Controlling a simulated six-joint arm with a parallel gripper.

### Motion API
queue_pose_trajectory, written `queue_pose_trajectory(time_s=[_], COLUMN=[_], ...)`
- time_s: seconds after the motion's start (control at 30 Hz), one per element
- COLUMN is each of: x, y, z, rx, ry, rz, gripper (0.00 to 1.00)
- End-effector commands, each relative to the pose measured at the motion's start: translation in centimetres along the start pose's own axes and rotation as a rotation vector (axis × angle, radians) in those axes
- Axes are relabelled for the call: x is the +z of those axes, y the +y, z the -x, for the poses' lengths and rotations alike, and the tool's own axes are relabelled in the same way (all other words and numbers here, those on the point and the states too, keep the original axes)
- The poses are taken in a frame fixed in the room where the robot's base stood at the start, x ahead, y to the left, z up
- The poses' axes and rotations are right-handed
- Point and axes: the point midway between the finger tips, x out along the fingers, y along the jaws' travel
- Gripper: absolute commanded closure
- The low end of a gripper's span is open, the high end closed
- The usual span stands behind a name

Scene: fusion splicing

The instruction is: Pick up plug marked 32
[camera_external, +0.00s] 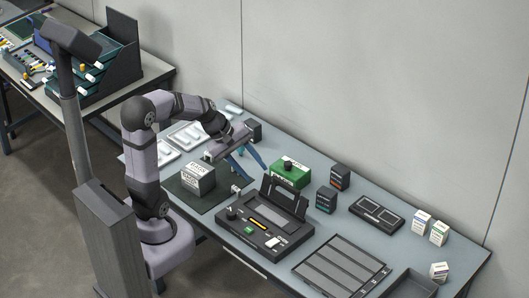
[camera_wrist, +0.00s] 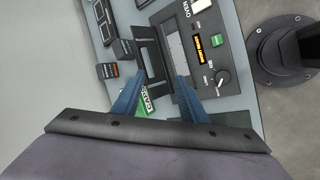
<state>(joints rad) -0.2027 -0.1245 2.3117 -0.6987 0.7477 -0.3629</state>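No plug with a readable 32 can be made out in either view. A small white piece (camera_external: 236,189) lies near the right edge of the dark mat (camera_external: 212,201), too small to identify. My gripper (camera_external: 253,173) has two blue fingers spread apart, held above the bench between the mat and the green box (camera_external: 290,172). In the wrist view my gripper (camera_wrist: 161,76) is open, with nothing between the fingertips. Part of the green box (camera_wrist: 145,106) shows between the fingers there.
A white labelled box (camera_external: 198,179) stands on the mat. The black splicer (camera_external: 265,222) with a raised lid is right of the mat; its panel shows in the wrist view (camera_wrist: 205,70). Dark small boxes (camera_external: 326,199), a slotted tray (camera_external: 342,267) and white boxes (camera_external: 421,221) are further right.

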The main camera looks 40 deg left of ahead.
Motion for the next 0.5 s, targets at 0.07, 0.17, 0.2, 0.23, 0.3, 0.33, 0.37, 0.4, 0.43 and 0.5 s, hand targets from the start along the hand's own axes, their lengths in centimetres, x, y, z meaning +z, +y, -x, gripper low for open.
queue_pose_trajectory(time_s=[0.07,0.17,0.2,0.23,0.3,0.33,0.37,0.4,0.43,0.5], x=[-3.1,-7.3,-9.2,-10.7,-14.2,-15.7,-17.1,-18.9,-20.2,-22.9], y=[1.7,4.0,4.7,5.2,5.8,5.9,6.0,5.9,5.8,5.4], z=[-1.5,-1.6,-1.5,-1.3,-0.8,-0.5,-0.2,0.3,0.6,1.4], rx=[0.121,0.28,0.344,0.393,0.507,0.554,0.6,0.659,0.701,0.79], ry=[0.028,0.052,0.058,0.062,0.066,0.065,0.064,0.06,0.057,0.045], rz=[0.233,0.529,0.647,0.736,0.94,1.024,1.103,1.204,1.274,1.42], gripper=[0.61,0.61,0.61,0.61,0.61,0.61,0.61,0.61,0.61,0.61])
